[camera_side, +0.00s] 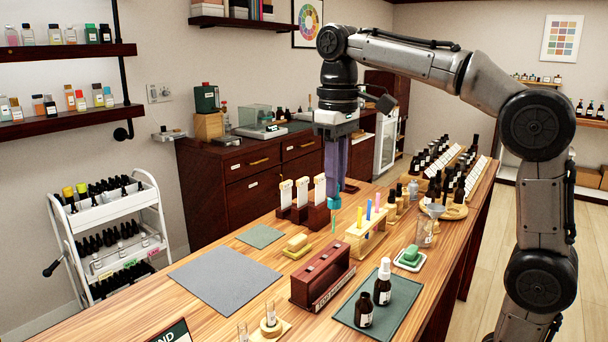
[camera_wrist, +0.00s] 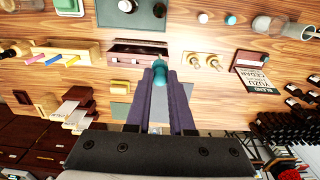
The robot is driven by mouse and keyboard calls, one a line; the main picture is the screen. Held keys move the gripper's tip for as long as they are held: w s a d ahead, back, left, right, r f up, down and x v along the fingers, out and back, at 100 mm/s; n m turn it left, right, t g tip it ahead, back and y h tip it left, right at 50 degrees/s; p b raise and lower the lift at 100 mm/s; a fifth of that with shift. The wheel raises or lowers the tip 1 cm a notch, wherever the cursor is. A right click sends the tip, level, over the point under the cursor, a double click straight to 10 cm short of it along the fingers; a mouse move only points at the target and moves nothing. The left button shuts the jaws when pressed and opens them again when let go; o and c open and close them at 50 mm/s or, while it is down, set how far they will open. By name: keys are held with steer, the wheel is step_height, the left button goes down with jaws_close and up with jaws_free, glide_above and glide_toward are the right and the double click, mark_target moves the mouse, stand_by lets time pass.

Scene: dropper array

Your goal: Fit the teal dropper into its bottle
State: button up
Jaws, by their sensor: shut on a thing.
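My gripper (camera_side: 336,182) is shut on the teal dropper (camera_side: 334,200), held upright above the table with its thin tip pointing down. In the wrist view the teal bulb (camera_wrist: 160,72) sits between the fingertips. A dark brown bottle (camera_side: 363,309) with a dark top stands on a green mat (camera_side: 400,308) at the front. Another brown bottle (camera_side: 383,283) with a white top stands behind it on the same mat. I cannot tell which bottle is the teal dropper's. The dropper is well apart from both, farther back.
A dark red wooden rack (camera_side: 322,272) lies between the dropper and the mat. A light wooden stand (camera_side: 366,238) with coloured sticks is to the right. Card holders (camera_side: 301,200) stand behind. A grey mat (camera_side: 225,280) on the left is bare.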

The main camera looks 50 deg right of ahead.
steer(key=s+f, duration=0.6)
steer(key=s, duration=0.1)
steer(key=shift+d+f, duration=0.15)
steer(key=shift+d, duration=0.2)
steer(key=shift+s, duration=0.15)
steer(key=shift+f, duration=1.85)
steer(key=shift+f, duration=0.15)
steer(key=shift+f, duration=0.75)
steer(key=shift+f, duration=0.1)
steer(key=shift+f, duration=1.4)
